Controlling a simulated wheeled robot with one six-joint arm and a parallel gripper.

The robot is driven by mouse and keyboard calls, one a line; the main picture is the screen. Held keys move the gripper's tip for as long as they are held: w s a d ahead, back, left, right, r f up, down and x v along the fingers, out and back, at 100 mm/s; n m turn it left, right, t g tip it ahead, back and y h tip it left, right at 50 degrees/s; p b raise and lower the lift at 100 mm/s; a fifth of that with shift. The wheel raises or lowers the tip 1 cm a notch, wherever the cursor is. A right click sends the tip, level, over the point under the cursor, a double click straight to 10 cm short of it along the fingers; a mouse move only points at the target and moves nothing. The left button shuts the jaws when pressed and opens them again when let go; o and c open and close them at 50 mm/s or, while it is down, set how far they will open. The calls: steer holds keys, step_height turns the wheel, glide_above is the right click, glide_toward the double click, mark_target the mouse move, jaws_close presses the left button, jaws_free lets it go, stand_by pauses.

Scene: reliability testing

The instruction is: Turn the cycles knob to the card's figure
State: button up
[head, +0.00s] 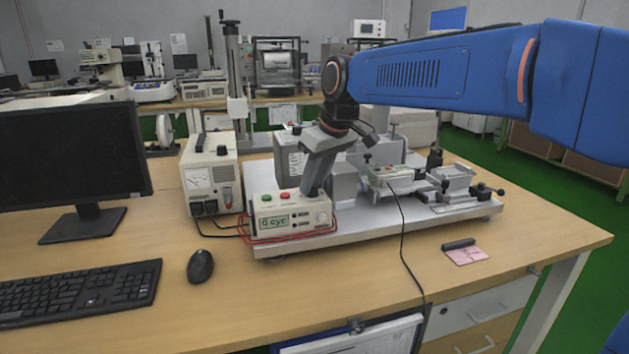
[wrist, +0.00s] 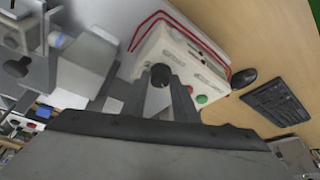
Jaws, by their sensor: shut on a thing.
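The cream control box (head: 262,228) stands at the front of the grey test bench, with a small green display (head: 273,222) that seems to read "0 cyc". Red and green buttons sit on its top. My gripper (head: 313,192) points down at the right end of the box top. In the wrist view my gripper (wrist: 160,82) has its fingers on both sides of a dark round knob (wrist: 159,74) and is shut on it. The head view hides this knob behind the fingers. A pink card (head: 467,256) lies on the table at right; its figure is too small to read.
A black bar (head: 458,244) lies at the card's upper edge. A metered power unit (head: 211,175) stands left of the box, with cables between them. A mouse (head: 200,266), keyboard (head: 80,290) and monitor (head: 72,150) are on the left. The front table middle is clear.

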steer(key=m, duration=0.2)
steer(key=m+t+h, duration=0.1)
steer(key=m, duration=0.1)
steer(key=shift+s+a+h, duration=0.1)
steer(key=shift+a+h, duration=0.1)
steer(key=shift+h, duration=0.1)
steer(key=shift+m+h, duration=0.7)
steer(key=shift+m, duration=1.4)
steer(key=o, duration=1)
steer(key=shift+r, duration=0.1)
steer(key=v, duration=1.7)
steer(key=shift+s+a, duration=0.15)
steer(key=shift+s, duration=0.15)
